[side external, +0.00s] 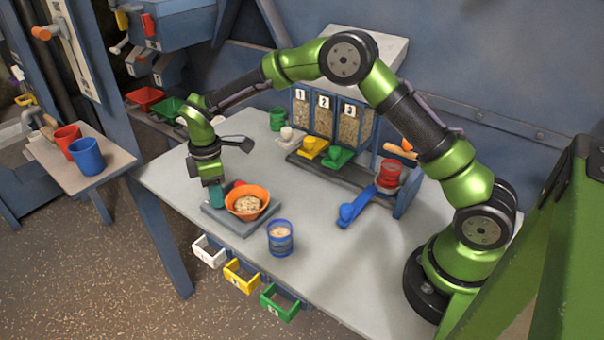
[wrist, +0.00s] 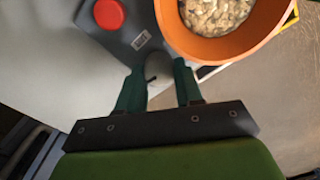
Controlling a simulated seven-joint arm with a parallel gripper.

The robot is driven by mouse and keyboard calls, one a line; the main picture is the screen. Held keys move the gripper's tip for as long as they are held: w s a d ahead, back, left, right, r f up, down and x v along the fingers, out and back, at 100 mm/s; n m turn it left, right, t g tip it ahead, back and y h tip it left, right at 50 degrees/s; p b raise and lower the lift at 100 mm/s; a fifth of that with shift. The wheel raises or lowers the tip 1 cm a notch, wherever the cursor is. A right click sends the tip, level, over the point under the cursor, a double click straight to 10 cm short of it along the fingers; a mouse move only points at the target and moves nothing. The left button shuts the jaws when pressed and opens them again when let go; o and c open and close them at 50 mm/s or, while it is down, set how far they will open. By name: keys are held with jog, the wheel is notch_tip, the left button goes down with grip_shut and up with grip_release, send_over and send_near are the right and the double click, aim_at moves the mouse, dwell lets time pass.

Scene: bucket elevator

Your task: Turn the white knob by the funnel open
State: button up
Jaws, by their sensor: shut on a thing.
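The orange funnel (side external: 262,192), holding pale grain, sits on a grey base (side external: 217,214) at the table's front left. It also shows at the top of the wrist view (wrist: 232,48). My gripper (side external: 216,199) points down at the left of the funnel, over the grey base. In the wrist view my teal fingers (wrist: 158,70) are shut on a small whitish piece, the white knob (wrist: 155,75), beside the funnel. Only part of the knob shows between the fingers; its turn angle cannot be told. The side view hides it behind my fingers.
A red button (wrist: 109,14) is on the base near the funnel. A blue cup of grain (side external: 281,240) stands right of it. White (side external: 209,252), yellow and green trays hang below the table edge. Numbered hoppers (side external: 323,114) stand behind. The table's middle is clear.

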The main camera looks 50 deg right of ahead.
jog(key=shift+n, duration=0.6)
jog(key=o, duration=1)
jog(key=shift+s, duration=0.1)
jog(key=shift+o, duration=0.2)
